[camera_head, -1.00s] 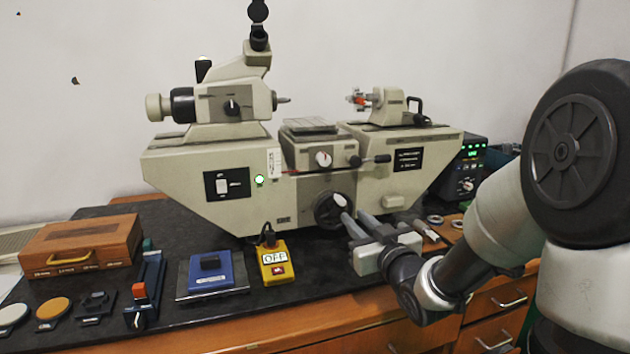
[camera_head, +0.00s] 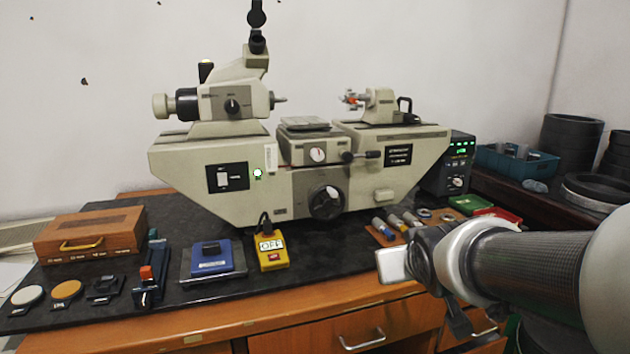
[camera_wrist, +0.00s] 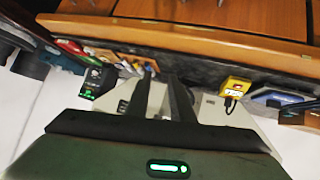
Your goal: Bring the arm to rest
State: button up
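My arm reaches in from the lower right of the head view, with my gripper (camera_head: 393,265) above the bench's front edge, in front of the measuring machine (camera_head: 300,180). Its fingers hardly show there. In the wrist view my gripper (camera_wrist: 158,75) has two dark fingers with a gap between them and nothing held. That view is turned over, with the bench front at the top. The machine (camera_wrist: 210,108) shows partly behind the fingers.
A yellow switch box (camera_head: 272,252), blue block (camera_head: 211,258) and wooden case (camera_head: 90,236) lie on the dark mat. Small tools and rings on an orange board (camera_head: 385,237) lie just beyond my gripper. A blue bin (camera_head: 515,162) and black rings (camera_head: 570,140) stand at right.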

jog(key=s+a+f+m+g+y, duration=0.15)
jog(key=s+g, duration=0.35)
jog(key=s, duration=1.3)
notch_tip(320, 180, up, 27)
jog(key=p, duration=2.8)
jog(key=shift+s+a+r, duration=0.2)
jog(key=shift+s, duration=0.15)
